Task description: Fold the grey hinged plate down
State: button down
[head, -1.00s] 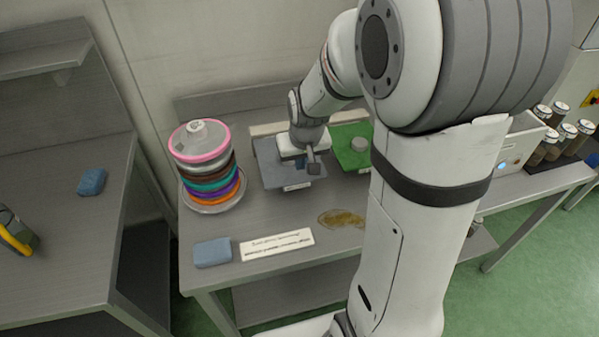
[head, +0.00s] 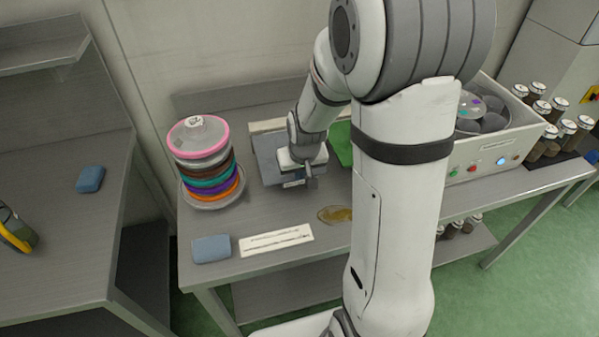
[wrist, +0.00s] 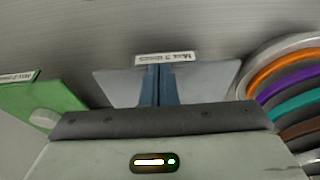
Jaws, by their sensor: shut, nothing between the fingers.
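The grey hinged plate (head: 268,163) is on the steel table, right of the stack of coloured rings, with a small label on its front edge. It looks flat or nearly flat; I cannot tell whether it lies fully down. It also shows in the wrist view (wrist: 208,78), behind my fingers. My gripper (head: 311,181) is over the plate's front right part, pointing down. In the wrist view its fingers (wrist: 160,84) are together and empty, near the labelled edge. I cannot tell whether they touch the plate. My wrist hides part of the plate.
A green plate (head: 342,143) lies to the right, partly behind my arm. The ring stack (head: 207,170) stands close on the left. A machine box (head: 490,150) stands at right.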

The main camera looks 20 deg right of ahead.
jog(key=f+b, duration=0.1)
jog(key=f, duration=0.1)
jog(key=f+b, duration=0.4)
jog(key=shift+s+f, duration=0.25)
jog(key=shift+f, duration=0.1)
jog(key=shift+s+b, duration=0.1)
jog(key=shift+b, duration=0.25)
jog(key=shift+r, duration=0.1)
jog(key=shift+r+p, duration=0.35)
jog(key=shift+p, duration=0.1)
jog(key=p+v, duration=0.2)
jog(key=v, duration=0.1)
jog(key=shift+w+r, duration=0.25)
jog(key=shift+w, duration=0.05)
jog(key=s+r, duration=0.5)
jog(key=r, duration=0.4)
jog(key=shift+s, duration=0.25)
